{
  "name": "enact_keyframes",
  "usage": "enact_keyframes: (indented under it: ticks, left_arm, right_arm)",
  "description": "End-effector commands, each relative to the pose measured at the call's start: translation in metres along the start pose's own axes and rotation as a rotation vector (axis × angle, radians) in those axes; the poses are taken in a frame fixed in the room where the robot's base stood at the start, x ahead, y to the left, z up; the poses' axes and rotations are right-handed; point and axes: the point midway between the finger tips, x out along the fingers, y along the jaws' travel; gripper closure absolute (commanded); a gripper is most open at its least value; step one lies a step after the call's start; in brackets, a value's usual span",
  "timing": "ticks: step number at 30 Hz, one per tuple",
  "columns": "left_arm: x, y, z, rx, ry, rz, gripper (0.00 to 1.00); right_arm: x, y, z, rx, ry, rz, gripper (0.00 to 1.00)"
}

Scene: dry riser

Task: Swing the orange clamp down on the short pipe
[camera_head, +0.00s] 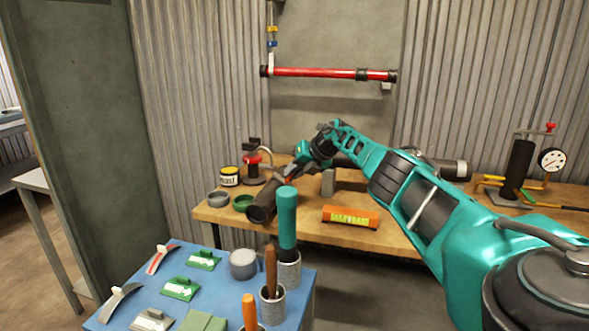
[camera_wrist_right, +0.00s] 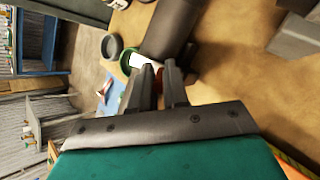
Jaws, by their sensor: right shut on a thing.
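My right gripper (camera_head: 291,178) reaches over the wooden bench from the right. In the wrist view its two dark fingers (camera_wrist_right: 163,72) are close together, with a small red-orange part (camera_wrist_right: 185,61) at their tips. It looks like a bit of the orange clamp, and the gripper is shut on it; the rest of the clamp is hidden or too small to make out. The dark short pipe (camera_head: 263,206) lies at the bench's front left, open end toward me, just beyond the fingertips; it also shows in the wrist view (camera_wrist_right: 172,28). My left gripper is not in view.
A blue tool table (camera_head: 215,273) with upright-handled tools is nearer. A red pipe (camera_head: 320,73) hangs on the wall.

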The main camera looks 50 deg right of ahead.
Motion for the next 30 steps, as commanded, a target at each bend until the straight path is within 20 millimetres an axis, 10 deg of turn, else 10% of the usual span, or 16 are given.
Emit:
enact_keyframes:
  ticks: [13,14,21,30]
  left_arm:
    - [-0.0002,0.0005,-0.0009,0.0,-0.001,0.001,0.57]
    - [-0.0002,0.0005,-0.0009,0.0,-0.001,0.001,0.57]
    - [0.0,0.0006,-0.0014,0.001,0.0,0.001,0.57]
    - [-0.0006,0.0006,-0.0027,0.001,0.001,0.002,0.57]
  right_arm:
    - [0.0005,0.0012,0.0002,-0.002,0.003,-0.005,1.0]
    - [0.0005,0.0012,0.0002,-0.002,0.003,-0.005,0.83]
    - [0.0004,0.0007,0.0001,-0.002,0.004,-0.005,0.6]
    - [-0.0014,-0.0002,0.0005,-0.001,0.003,-0.007,0.6]
